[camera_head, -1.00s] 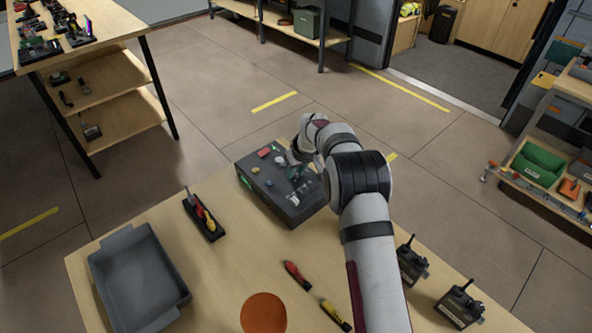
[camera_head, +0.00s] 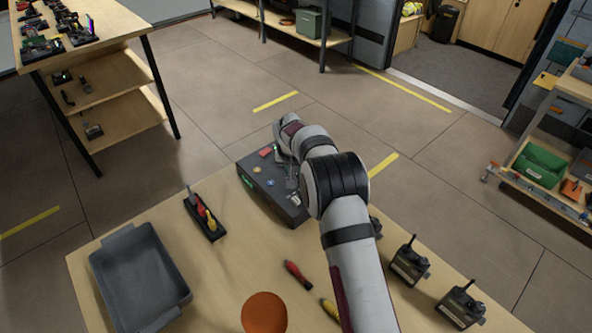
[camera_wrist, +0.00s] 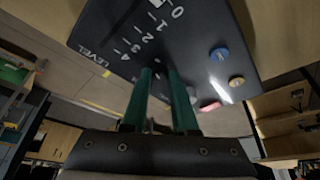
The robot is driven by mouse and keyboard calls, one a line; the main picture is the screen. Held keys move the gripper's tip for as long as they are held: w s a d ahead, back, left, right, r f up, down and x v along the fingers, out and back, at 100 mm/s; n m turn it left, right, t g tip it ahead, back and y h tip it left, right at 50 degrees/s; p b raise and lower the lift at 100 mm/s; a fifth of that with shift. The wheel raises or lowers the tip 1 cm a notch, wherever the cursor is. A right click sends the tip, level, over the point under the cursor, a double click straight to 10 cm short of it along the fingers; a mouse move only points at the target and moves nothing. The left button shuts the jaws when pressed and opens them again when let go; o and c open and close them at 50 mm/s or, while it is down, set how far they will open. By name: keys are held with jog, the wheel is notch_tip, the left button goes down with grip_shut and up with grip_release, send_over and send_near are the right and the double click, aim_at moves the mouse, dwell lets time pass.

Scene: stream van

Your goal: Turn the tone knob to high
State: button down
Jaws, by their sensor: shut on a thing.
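A dark control box (camera_head: 263,196) stands at the far edge of the wooden table in the head view. Its panel (camera_wrist: 185,50) fills the top of the wrist view, with the word LEVEL and a scale from 0 to 4. My gripper (camera_wrist: 160,73) has two green fingers reaching to the panel beside that scale. They are shut on a small part that I take for the tone knob; the fingers hide it and its setting. A blue button (camera_wrist: 219,55), a yellow button (camera_wrist: 236,81) and a red part (camera_wrist: 210,106) lie to the right. In the head view my arm hides the fingertips.
A grey tray (camera_head: 132,278), a holder with screwdrivers (camera_head: 204,218), an orange disc (camera_head: 264,312) and a red-handled tool (camera_head: 297,274) are on the table. Two dark devices (camera_head: 409,264) (camera_head: 461,305) stand to the right. The table between tray and disc is clear.

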jog(key=shift+a+m+h, duration=0.15)
jog(key=shift+m+h, duration=0.35)
jog(key=shift+m, duration=0.6)
jog(key=c, duration=0.7)
grip_release()
jog(key=v, duration=1.5)
jog(key=shift+r, duration=0.45)
